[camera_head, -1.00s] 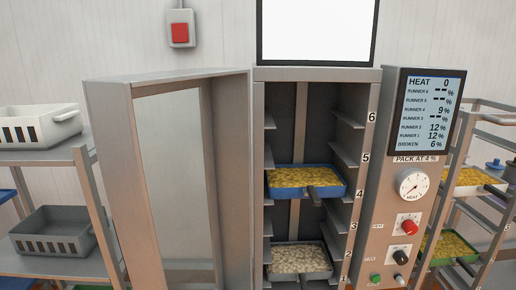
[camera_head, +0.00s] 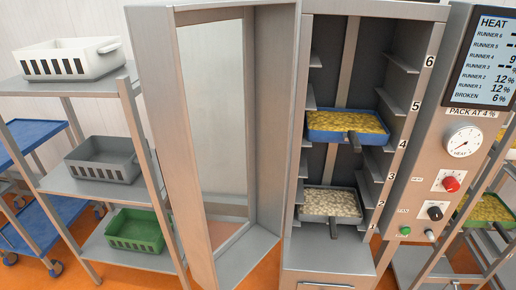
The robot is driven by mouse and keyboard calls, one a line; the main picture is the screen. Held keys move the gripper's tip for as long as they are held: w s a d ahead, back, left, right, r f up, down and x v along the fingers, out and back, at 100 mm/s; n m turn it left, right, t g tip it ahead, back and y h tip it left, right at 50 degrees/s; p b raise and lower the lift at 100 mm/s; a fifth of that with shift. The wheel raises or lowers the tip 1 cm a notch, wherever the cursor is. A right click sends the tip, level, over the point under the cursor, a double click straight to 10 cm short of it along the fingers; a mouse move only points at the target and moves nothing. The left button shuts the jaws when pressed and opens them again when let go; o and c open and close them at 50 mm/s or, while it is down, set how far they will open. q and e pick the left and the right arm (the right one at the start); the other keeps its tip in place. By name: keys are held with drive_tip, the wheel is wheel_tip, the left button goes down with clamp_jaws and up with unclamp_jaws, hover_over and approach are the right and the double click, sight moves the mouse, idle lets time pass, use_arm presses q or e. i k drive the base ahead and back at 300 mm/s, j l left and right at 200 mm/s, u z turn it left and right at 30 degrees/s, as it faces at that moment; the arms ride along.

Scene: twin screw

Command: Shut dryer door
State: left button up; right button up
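The dryer door (camera_head: 159,140) stands open on the left side of the dryer cabinet (camera_head: 328,255). It is a grey metal frame with a large glass pane (camera_head: 212,110). Inside the cabinet, a blue tray (camera_head: 347,136) of yellow pieces sits on the runners near number 4. A grey tray (camera_head: 330,217) of pale pieces sits low, near numbers 1 and 2. Both trays have dark handles facing forward. Neither of my grippers shows in the head view.
A shelf rack (camera_head: 92,189) at the left holds white (camera_head: 70,57), grey (camera_head: 103,158) and green (camera_head: 138,230) crates. A blue trolley (camera_head: 40,130) stands farther left. The control panel (camera_head: 440,190) with a red knob is right of the cabinet. Another rack (camera_head: 492,240) stands at the far right.

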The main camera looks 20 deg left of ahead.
sight(269, 31)
drive_tip(key=i+j+z, duration=0.2)
drive_tip(key=j+z, duration=0.25)
drive_tip(key=j, duration=0.65)
drive_tip(key=j+z, duration=0.45)
drive_tip(key=j, duration=0.7)
